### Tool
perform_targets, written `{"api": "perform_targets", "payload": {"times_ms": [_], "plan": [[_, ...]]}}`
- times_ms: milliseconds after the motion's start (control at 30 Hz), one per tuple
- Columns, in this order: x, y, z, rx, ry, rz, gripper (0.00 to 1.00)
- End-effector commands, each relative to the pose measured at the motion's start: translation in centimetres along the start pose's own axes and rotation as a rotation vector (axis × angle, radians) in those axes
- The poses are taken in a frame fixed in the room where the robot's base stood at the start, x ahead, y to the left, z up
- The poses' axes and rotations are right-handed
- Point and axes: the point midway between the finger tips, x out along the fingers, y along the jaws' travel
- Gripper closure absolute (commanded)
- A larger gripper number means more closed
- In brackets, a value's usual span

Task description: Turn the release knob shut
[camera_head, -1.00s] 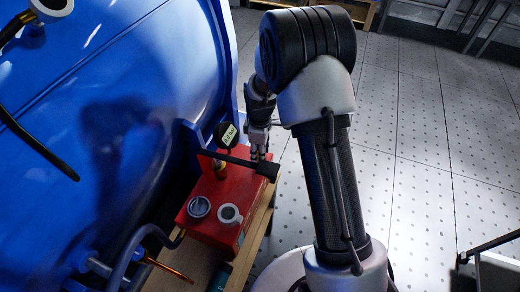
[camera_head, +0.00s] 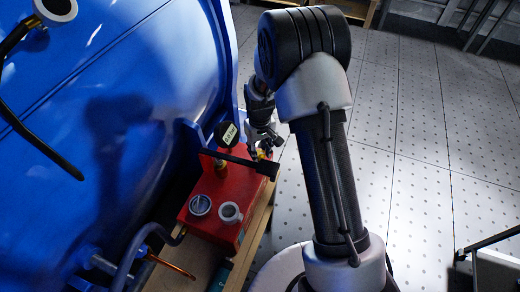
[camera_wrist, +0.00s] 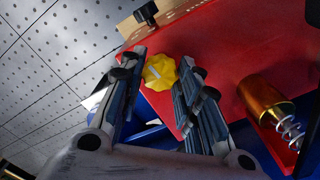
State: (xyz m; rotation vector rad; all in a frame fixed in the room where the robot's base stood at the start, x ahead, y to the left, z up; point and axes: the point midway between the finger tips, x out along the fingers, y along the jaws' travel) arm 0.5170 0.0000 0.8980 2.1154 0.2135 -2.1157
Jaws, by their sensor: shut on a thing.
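The release knob (camera_wrist: 159,72) is yellow with a scalloped rim and a pale bar mark across its face. It sits at the red housing (camera_wrist: 215,50). In the wrist view my gripper (camera_wrist: 161,68) has one finger on each side of the knob, shut on it. In the head view my gripper (camera_head: 261,148) is at the far right corner of the red housing (camera_head: 213,205), behind the end of a black lever. Only a small bit of yellow shows there between the fingers.
A black lever (camera_head: 231,158) crosses above the housing, close to my gripper. A round gauge (camera_head: 226,135) stands behind it. A brass cylinder with a spring (camera_wrist: 265,98) is right of the knob. A large blue tank (camera_head: 130,100) fills the left; open tiled floor lies right.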

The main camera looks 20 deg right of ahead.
Motion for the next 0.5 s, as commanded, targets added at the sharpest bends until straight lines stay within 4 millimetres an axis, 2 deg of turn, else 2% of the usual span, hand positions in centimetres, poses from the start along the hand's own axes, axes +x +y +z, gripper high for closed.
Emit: {"api": "perform_targets", "payload": {"times_ms": [233, 500], "plan": [[-0.02, 0.00, -0.04, 0.119, 0.001, 0.000, 0.93], [-0.01, 0.00, -0.04, 0.169, 0.001, 0.000, 0.93]]}}
